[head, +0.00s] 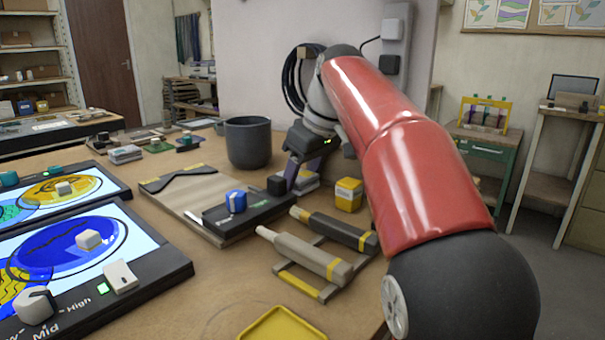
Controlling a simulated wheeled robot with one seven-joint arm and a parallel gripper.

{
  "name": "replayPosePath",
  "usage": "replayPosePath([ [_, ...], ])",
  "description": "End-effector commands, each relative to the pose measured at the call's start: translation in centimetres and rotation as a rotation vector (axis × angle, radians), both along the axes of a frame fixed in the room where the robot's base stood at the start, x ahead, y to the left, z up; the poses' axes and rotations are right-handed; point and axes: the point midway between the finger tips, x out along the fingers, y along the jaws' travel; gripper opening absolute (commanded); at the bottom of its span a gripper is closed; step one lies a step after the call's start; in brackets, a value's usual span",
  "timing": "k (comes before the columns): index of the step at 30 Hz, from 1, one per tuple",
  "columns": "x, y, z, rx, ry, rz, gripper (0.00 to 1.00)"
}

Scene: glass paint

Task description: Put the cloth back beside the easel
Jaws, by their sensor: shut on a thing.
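My gripper (291,176) is at the end of my red arm, pointing down over the back middle of the bench. Its fingers are shut, partly hidden by the dark wrist. A small pale grey folded thing, apparently the cloth (308,182), is right at the fingers, low over the bench top. I cannot tell whether it touches the bench. A flat board (180,194) with a dark curved piece on it lies to the left; I cannot tell whether it is the easel.
A dark pot (248,143) stands behind the board. Lit panels (75,265) fill the left. A yellow tray (283,325) is at the front.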

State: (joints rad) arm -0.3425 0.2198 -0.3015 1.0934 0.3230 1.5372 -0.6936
Motion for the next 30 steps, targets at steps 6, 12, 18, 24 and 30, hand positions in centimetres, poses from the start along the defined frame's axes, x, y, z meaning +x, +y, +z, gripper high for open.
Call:
replayPosePath([
  [6,0.0,0.0,-0.5,0.0,0.0,0.0,0.36],
  [12,0.0,0.0,-0.4,0.0,0.0,0.0,0.76],
  [18,0.0,0.0,-0.3,-0.001,-0.002,-0.001,0.76],
  [24,0.1,0.0,-0.7,-0.001,-0.003,-0.001,0.76],
  [30,-0.8,-1.2,3.1,0.0,-0.006,-0.006,0.76],
])
